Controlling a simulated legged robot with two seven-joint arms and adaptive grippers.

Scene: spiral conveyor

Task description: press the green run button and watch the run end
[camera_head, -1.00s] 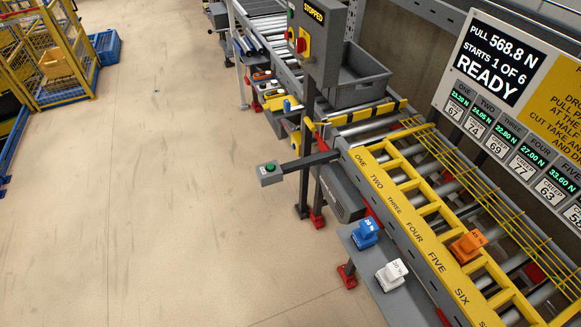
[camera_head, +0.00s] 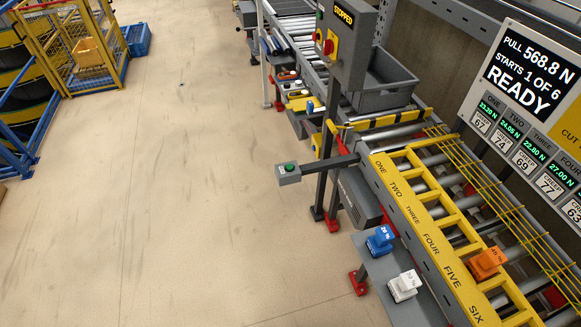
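The green run button (camera_head: 289,164) sits on top of a small grey box (camera_head: 290,178) at the end of an arm reaching left from the conveyor. A grey control box (camera_head: 342,45) on a post behind it shows "STOPPED" and carries a red knob on a yellow plate. The display board (camera_head: 525,80) at the upper right reads "PULL 568.8 N", "STARTS 1 OF 6" and "READY". Neither of my grippers shows in the head view.
The conveyor (camera_head: 425,215) has yellow slots labelled ONE to SIX, with an orange block (camera_head: 487,262) near FIVE. A blue block (camera_head: 380,240) and a white block (camera_head: 404,286) stand on a side shelf. The floor (camera_head: 170,210) to the left is clear. A yellow cage (camera_head: 85,55) stands at the far left.

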